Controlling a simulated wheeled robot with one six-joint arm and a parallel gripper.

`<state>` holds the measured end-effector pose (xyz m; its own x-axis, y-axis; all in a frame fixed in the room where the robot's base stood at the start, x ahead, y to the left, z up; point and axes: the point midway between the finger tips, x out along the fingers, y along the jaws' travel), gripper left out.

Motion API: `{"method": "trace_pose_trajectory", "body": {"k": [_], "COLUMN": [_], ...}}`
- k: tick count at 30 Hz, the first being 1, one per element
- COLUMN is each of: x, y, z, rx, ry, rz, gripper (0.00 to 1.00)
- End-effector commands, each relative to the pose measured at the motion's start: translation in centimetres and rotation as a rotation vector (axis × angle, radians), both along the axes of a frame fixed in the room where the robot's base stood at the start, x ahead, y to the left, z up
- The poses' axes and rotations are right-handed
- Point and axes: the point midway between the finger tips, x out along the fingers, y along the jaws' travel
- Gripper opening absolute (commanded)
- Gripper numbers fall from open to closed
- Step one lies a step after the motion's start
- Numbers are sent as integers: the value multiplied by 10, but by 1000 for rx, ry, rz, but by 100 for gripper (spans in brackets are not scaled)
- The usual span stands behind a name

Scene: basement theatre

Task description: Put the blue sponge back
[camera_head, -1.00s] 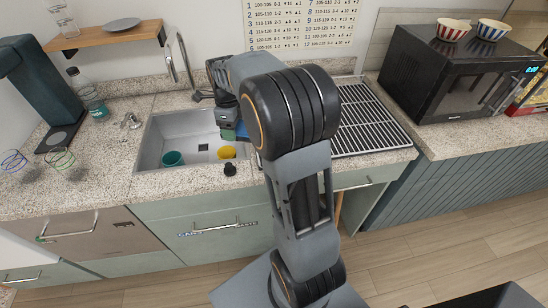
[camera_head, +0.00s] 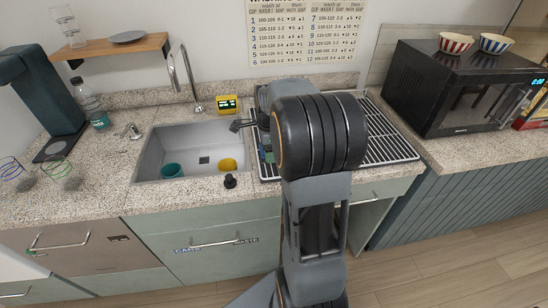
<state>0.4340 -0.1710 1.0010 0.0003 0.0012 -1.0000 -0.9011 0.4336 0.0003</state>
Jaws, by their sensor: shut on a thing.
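My gripper (camera_head: 262,150) is over the left edge of the black drying rack (camera_head: 385,142), just right of the sink (camera_head: 150,160). My arm hides much of it. A small blue-green patch shows at its lower end, where the blue sponge is probably held; the sponge's outline and its contact with the rack cannot be made out. The jaws are closed on it.
The sink holds a teal cup (camera_head: 172,171) and a yellow cup (camera_head: 227,164). A yellow box with a display (camera_head: 227,103) stands behind it, beside the faucet (camera_head: 196,105). A black microwave (camera_head: 450,90) with two striped bowls stands right.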

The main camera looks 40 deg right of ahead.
Motion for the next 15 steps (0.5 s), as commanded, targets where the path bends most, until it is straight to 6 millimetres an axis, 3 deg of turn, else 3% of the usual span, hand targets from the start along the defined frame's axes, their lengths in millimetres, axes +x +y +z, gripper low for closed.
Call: {"method": "trace_pose_trajectory", "body": {"k": [8,15], "x": [0,1], "y": [-12,-17], "z": [-15,-44], "rx": [1,1], "ry": [2,2], "rz": [-2,-1], "gripper": [35,35]}}
